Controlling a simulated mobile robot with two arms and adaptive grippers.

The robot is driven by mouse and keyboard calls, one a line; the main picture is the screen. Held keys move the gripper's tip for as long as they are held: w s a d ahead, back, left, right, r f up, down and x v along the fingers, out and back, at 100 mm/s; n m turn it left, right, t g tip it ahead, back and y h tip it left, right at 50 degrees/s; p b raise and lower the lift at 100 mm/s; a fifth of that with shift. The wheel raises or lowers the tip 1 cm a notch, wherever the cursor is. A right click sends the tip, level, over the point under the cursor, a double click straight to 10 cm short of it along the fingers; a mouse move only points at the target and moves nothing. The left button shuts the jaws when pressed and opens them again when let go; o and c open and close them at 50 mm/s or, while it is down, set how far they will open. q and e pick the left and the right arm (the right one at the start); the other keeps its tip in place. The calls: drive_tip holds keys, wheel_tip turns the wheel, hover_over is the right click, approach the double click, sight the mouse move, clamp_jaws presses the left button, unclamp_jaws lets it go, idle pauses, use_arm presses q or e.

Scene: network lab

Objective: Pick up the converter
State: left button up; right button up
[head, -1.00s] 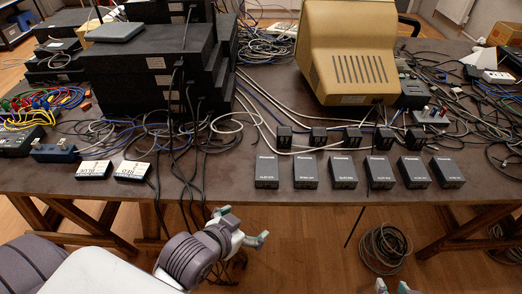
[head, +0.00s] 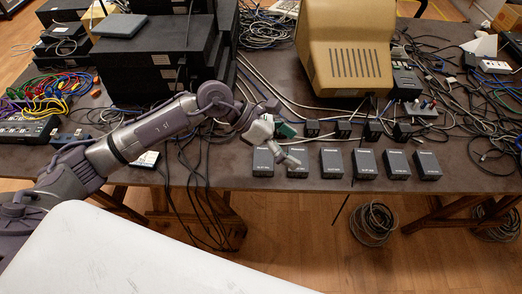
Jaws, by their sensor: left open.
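Several black boxes with white lettering, which may be the converters, stand in a row along the table's front edge, among them the leftmost box (head: 262,162), the second box (head: 298,168) and the third box (head: 332,163). Which one the task means I cannot tell. My left gripper (head: 289,147) is open above the row's left end, its fingers over the second box. One finger overlaps that box in the picture; whether they touch is unclear. Nothing shows between the fingers. My right gripper is out of view.
Smaller black blocks (head: 342,130) stand behind the row. A beige monitor (head: 350,60) and stacked black units (head: 150,60) are farther back. Loose cables cover much of the table (head: 215,175). A white-topped box (head: 147,159) is partly behind my left arm. A cable coil (head: 373,222) lies on the floor.

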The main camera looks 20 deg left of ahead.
use_arm(q)
drive_tip(key=w+a+f+m+y+p, duration=0.1)
drive_tip(key=w+a+f+y, duration=0.15)
drive_tip(key=a+y, duration=0.7)
drive_tip(key=h+p, duration=0.1)
drive_tip(key=h, duration=0.2)
hover_over(264, 157)
drive_tip(key=a, duration=0.2)
drive_tip(key=f, duration=0.7)
drive_tip(key=shift+s+d+f, duration=0.1)
drive_tip(key=shift+s+f, duration=0.1)
drive_tip(key=shift+s, duration=0.15)
drive_tip(key=shift+p+x, duration=0.9)
drive_tip(key=shift+x, duration=1.85)
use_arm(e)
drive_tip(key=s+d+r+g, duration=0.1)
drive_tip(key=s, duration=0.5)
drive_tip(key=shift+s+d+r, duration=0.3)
use_arm(q)
drive_tip(key=shift+c, duration=0.3)
drive_tip(key=c, duration=0.8)
drive_tip(key=shift+c, duration=0.8)
drive_tip(key=shift+r, duration=0.1)
